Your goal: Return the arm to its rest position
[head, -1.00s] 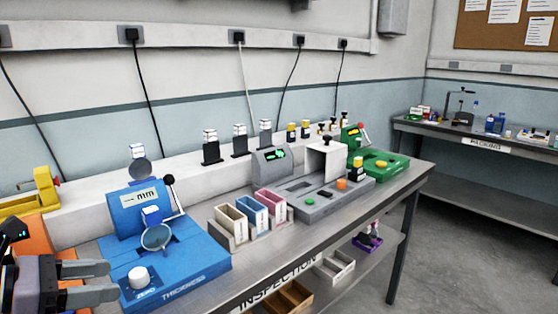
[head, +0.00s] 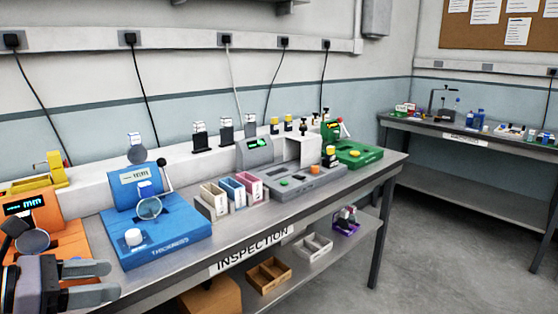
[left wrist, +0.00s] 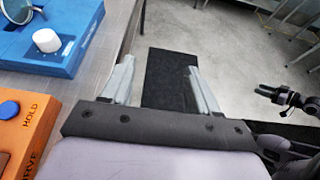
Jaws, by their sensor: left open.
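My left gripper (head: 98,281) is at the lower left of the head view, in front of the orange gauge (head: 50,238) and the blue thickness gauge (head: 165,247). It is open, with nothing between its fingers. In the left wrist view its two fingers (left wrist: 160,85) stand wide apart over the floor, beyond the bench's front edge. The blue gauge and the orange device lie to the left of the fingers there.
The inspection bench (head: 228,243) runs back to the right with three small bins (head: 214,202), a grey tester (head: 290,184) and a green device (head: 352,156). Trays sit on its lower shelf. A dark mat (left wrist: 165,80) lies on the floor. A packing bench (head: 450,128) stands at the back right.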

